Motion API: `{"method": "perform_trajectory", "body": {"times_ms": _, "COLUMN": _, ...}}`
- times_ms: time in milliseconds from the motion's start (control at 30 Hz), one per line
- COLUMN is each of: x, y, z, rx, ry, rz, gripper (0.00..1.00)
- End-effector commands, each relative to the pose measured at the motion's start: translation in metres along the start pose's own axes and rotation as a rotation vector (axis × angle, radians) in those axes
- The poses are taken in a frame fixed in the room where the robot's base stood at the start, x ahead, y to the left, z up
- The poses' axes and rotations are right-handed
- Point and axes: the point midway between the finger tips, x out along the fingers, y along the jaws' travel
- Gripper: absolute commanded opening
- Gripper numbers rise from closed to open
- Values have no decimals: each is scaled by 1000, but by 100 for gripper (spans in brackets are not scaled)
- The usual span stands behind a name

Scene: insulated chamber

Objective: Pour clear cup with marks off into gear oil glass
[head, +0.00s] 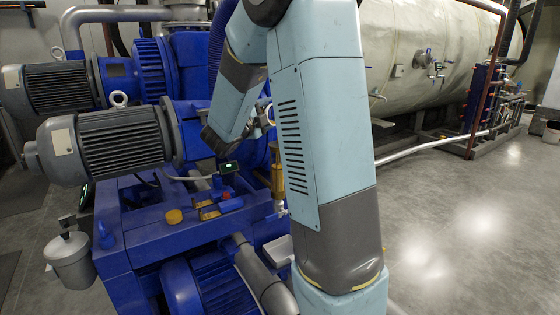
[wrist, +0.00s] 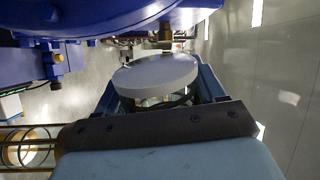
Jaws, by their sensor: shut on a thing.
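My gripper (wrist: 158,92) is shut on a round thing, which I take to be the clear cup (wrist: 155,73). In the wrist view it shows a pale grey disc-like face between the two blue fingers, and its marks cannot be made out. In the head view my arm mostly hides the gripper and cup. An amber, glass-like cylinder (head: 277,182), probably the gear oil glass, stands upright beside the blue machine, partly behind my arm. In the wrist view a round amber opening with wire-like rings (wrist: 30,150), possibly the same glass, lies at lower left, apart from the cup.
Blue machinery with grey motors (head: 105,145) fills the left. A yellow cap (head: 174,216) and a small lit display (head: 229,167) are on or near its frame.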

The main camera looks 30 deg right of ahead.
Motion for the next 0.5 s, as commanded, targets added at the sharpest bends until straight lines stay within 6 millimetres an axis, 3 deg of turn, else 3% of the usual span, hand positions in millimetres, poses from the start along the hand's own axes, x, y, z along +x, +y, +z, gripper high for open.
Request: {"method": "perform_trajectory", "body": {"times_ms": 500, "x": 0, "y": -2, "z": -2, "rx": 34, "ry": 5, "rz": -5, "gripper": 35}}
